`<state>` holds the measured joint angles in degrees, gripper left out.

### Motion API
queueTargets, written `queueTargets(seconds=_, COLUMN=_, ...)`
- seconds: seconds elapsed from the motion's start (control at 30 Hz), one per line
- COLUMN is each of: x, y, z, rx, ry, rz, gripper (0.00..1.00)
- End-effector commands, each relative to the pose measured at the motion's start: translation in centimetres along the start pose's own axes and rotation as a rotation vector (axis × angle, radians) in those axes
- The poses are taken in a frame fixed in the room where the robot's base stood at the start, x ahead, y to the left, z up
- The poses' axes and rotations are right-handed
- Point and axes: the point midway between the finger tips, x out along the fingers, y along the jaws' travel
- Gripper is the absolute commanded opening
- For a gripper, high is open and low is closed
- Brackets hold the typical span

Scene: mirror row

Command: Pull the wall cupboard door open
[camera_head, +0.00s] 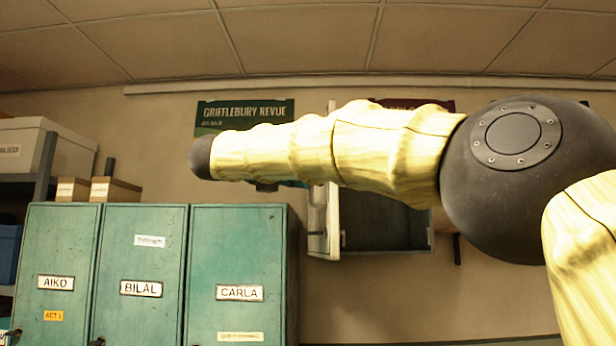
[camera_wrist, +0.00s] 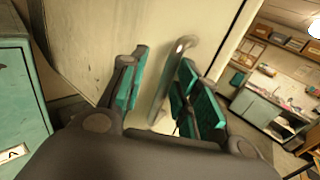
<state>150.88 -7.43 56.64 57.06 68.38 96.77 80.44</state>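The wall cupboard (camera_head: 385,222) hangs on the back wall, partly hidden behind my arm. Its dark inside shows, and its pale door (camera_head: 333,215) stands swung out at the left side. In the wrist view the cream door panel (camera_wrist: 120,30) fills the upper middle, with a grey bar handle (camera_wrist: 172,75) on it. My gripper (camera_wrist: 160,88) has its teal-padded fingers apart, one on each side of the handle. A gap shows between the left finger and the bar; contact on the right side is unclear. In the head view the fingers are mostly hidden by my arm.
Green lockers labelled Aiko (camera_head: 62,250), Bilal (camera_head: 140,255) and Carla (camera_head: 238,250) stand at lower left, close to the open door. Boxes (camera_head: 98,190) sit on a shelf behind them. A green poster (camera_head: 245,112) is on the wall. The wrist view shows a distant counter (camera_wrist: 265,98).

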Motion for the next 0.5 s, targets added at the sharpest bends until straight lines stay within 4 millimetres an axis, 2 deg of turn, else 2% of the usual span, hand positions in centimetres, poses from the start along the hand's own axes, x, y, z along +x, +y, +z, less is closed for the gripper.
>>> queueTargets(seconds=0.17, x=-0.3, y=0.0, z=0.0, rx=0.0, ry=0.0, rz=0.001, gripper=0.32)
queueTargets(seconds=0.27, x=-1.1, y=0.1, z=0.0, rx=0.0, ry=-0.001, rz=0.001, gripper=0.32)
queueTargets(seconds=0.5, x=-5.0, y=0.1, z=0.0, rx=0.0, ry=0.0, rz=0.001, gripper=0.32)
